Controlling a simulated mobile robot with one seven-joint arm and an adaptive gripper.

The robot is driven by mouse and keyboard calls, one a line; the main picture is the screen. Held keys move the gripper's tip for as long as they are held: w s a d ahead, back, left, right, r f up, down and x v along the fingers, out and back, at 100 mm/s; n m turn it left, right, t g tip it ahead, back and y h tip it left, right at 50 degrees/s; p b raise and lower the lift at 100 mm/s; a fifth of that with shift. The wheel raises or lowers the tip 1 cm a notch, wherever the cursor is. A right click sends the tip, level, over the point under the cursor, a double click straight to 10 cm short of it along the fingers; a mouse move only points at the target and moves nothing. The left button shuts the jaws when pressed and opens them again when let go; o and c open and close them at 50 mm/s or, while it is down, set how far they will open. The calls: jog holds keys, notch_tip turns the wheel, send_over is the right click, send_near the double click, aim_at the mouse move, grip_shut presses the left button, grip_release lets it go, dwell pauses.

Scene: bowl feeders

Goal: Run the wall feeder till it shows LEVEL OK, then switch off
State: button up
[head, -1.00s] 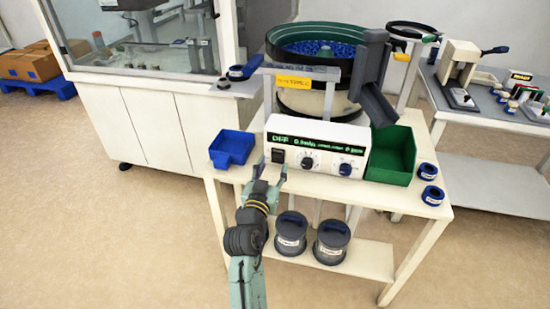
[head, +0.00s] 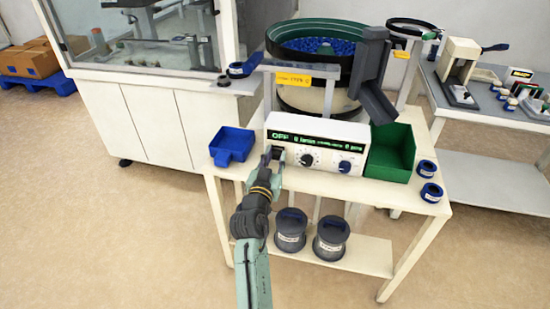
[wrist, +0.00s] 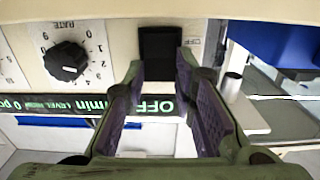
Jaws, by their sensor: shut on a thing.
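The feeder's white control box (head: 326,168) stands at the front of the white bench. Its green display (head: 318,143) reads OFF at the left; the numbers look like 0 but are small. The black rocker switch (wrist: 160,45) has an OFF mark beside it. My gripper (head: 275,158) is at the box's left front, and in the wrist view its fingertips (wrist: 161,68) are closed in on either side of the switch. The black rate knob (wrist: 66,61) is beside the switch. The feeder bowl (head: 318,62) behind holds blue parts. The green bin (head: 390,165) looks empty.
A blue tray (head: 232,147) is left of the box, close to my gripper. Two blue-and-grey rolls (head: 429,181) lie at the bench's right. Two lidded grey pots (head: 331,240) stand on the lower shelf. A grey chute (head: 372,75) hangs above the bin.

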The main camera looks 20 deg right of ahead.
grip_shut()
jog(key=r+p, duration=0.1)
jog(key=p, duration=0.2)
jog(key=shift+g, duration=0.4)
jog(key=shift+w+y+p, duration=0.1)
jog(key=shift+y+p, duration=0.3)
jog(key=shift+p, duration=0.5)
jog(key=shift+f+g, duration=0.3)
jog(key=o, duration=0.6)
grip_release()
jog(key=shift+o, duration=0.2)
jog(key=v, duration=1.2)
